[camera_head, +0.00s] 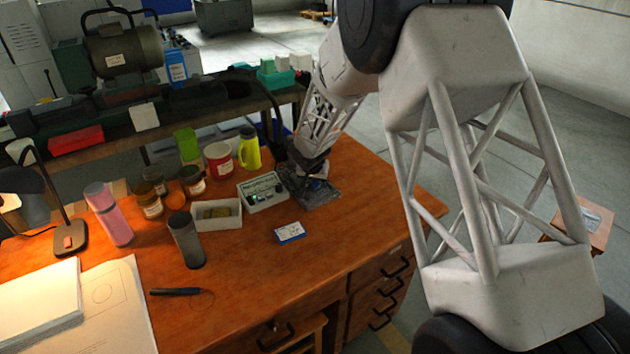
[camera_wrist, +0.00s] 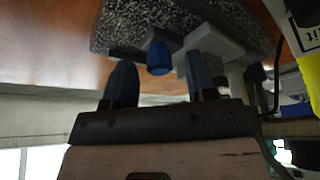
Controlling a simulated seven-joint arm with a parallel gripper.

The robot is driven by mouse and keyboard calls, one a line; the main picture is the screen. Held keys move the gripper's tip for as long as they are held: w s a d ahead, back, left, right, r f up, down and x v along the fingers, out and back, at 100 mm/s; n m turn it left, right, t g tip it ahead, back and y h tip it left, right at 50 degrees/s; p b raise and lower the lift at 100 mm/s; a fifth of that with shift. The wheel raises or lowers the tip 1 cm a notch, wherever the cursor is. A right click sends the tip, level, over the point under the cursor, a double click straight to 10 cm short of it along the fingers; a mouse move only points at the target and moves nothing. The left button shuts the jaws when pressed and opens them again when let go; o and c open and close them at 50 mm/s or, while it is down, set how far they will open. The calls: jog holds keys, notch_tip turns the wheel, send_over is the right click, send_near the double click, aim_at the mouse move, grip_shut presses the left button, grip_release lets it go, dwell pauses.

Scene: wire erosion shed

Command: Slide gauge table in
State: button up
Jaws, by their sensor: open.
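The gauge table shows as a speckled dark grey granite base (camera_head: 322,196) near the back right of the orange-brown desk. In the wrist view the base (camera_wrist: 135,20) fills the upper part, with a pale grey block (camera_wrist: 222,42) and a small blue knob (camera_wrist: 160,58) at its near edge. My gripper (camera_head: 314,170) is down at the base and hides part of it in the head view. In the wrist view its two dark fingers (camera_wrist: 160,66) stand apart, with the knob showing between them. I cannot tell whether they touch it.
Left of the base are a small parts box (camera_head: 262,193), an open tray (camera_head: 217,226), a grey cylinder (camera_head: 186,241), a red-and-white tin (camera_head: 219,162) and a yellow-green bottle (camera_head: 249,148). A small blue-and-white box (camera_head: 290,233) lies in front. The desk's right front is clear.

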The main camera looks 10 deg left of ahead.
jog(key=shift+w+f, duration=0.1)
jog(key=shift+f, duration=0.05)
jog(key=shift+c, duration=0.2)
grip_shut()
jog(key=shift+w+a, duration=1.75)
jog(key=shift+o, duration=0.2)
grip_release()
jog(key=v, duration=0.7)
jog(key=shift+s+r, duration=0.2)
jog(key=shift+r, duration=0.15)
